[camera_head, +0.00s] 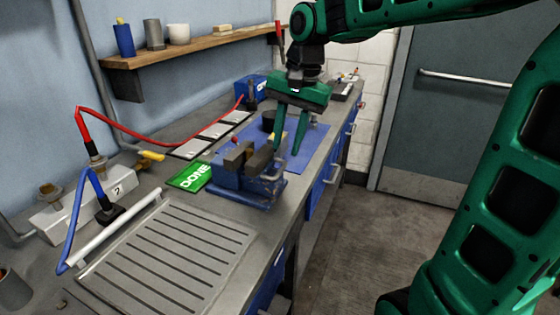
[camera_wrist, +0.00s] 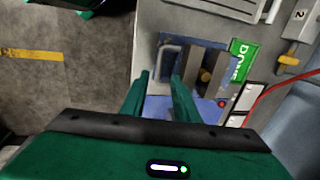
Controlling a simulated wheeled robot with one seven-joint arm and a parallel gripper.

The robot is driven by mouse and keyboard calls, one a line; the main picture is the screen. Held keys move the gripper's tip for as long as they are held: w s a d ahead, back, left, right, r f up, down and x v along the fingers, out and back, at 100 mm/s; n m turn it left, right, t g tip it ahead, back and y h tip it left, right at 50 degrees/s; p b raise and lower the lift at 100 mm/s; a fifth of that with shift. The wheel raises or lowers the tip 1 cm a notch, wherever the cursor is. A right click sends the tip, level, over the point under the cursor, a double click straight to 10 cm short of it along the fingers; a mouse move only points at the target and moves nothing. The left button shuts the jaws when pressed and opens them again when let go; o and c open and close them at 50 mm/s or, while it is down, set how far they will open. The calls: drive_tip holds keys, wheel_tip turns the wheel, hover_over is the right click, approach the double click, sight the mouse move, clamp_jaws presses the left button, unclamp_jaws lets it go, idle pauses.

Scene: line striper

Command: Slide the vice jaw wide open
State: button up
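The blue vice (camera_head: 245,190) stands on the grey bench, with two dark jaw blocks (camera_head: 258,161) on top. In the wrist view the vice (camera_wrist: 171,67) shows its two jaw blocks (camera_wrist: 218,72) with a gap and a brassy part between them. A grey bent handle (camera_wrist: 168,50) is on its outer side; it also shows in the head view (camera_head: 277,170). My gripper (camera_head: 287,150) is open and empty, fingers pointing down, just behind and above the vice's handle side. In the wrist view the fingertips (camera_wrist: 160,77) appear close beside the vice; contact cannot be told.
A blue mat (camera_head: 305,140) lies behind the vice. A green DONE card (camera_head: 190,176) lies left of it. A slotted tray (camera_head: 175,255), a clamp block with red and blue hoses (camera_head: 110,195), and a wall shelf (camera_head: 190,48) surround the bench. The floor at right is clear.

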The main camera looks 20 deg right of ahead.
sight(281, 168)
drive_tip(key=shift+w+a+f, duration=0.1)
drive_tip(key=shift+w+f, duration=0.05)
drive_tip(key=shift+f, duration=0.85)
drive_tip(key=shift+w+a+f, duration=0.1)
drive_tip(key=shift+a+f, duration=0.05)
drive_tip(key=shift+f, duration=0.9)
drive_tip(key=shift+w+a+f, duration=0.1)
drive_tip(key=shift+w+f, duration=0.05)
drive_tip(key=shift+f, duration=0.85)
clamp_jaws()
